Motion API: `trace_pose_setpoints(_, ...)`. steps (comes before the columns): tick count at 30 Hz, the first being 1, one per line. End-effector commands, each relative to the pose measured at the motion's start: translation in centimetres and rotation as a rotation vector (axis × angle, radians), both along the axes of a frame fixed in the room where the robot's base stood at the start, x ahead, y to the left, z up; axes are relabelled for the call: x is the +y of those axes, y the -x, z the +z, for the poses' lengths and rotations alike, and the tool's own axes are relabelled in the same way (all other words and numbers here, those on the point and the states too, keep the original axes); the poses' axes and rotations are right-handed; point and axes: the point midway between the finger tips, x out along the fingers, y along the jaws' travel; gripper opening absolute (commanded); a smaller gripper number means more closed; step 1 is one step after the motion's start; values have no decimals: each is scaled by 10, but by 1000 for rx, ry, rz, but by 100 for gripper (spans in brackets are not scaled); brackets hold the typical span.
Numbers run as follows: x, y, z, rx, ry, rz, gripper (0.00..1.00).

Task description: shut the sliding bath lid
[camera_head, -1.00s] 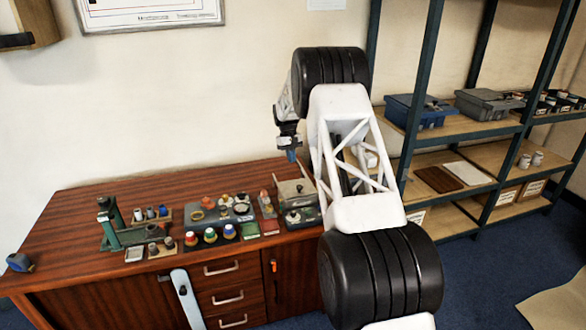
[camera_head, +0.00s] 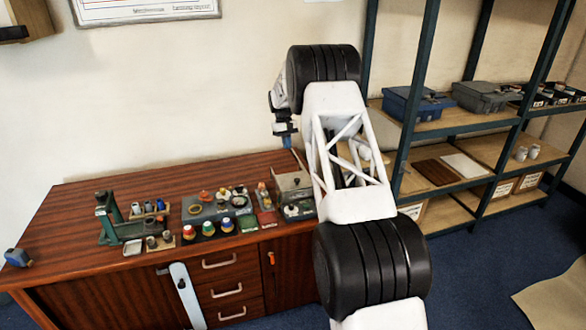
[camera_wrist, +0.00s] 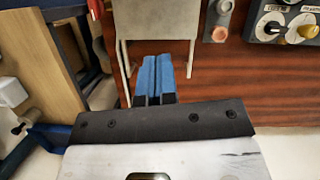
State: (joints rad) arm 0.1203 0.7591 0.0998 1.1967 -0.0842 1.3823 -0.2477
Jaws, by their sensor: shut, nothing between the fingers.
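The bath (camera_head: 291,186) is a grey metal box at the right end of the wooden bench, partly hidden by my arm. How far the lid is slid cannot be told. My gripper (camera_wrist: 154,75) has blue fingertips, shut together and empty, between the rail ends. In the head view my gripper (camera_head: 286,142) hangs above and behind the bath, apparently apart from it.
A dark control box with knobs (camera_wrist: 285,22) is right of the bath in the wrist view. A green press (camera_head: 110,215) is farther left. Shelving (camera_head: 440,125) stands to the right.

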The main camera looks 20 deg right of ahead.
Motion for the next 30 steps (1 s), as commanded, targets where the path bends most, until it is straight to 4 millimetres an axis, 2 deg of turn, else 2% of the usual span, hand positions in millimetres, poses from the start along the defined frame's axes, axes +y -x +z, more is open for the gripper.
trace_pose_setpoints(5,0,-7,-1,3,0,0,0)
trace_pose_setpoints(19,0,-6,-5,2,0,-1,0)
trace_pose_setpoints(23,-1,-3,-12,2,0,-1,0)
trace_pose_setpoints(30,-2,5,-39,3,0,-1,0)
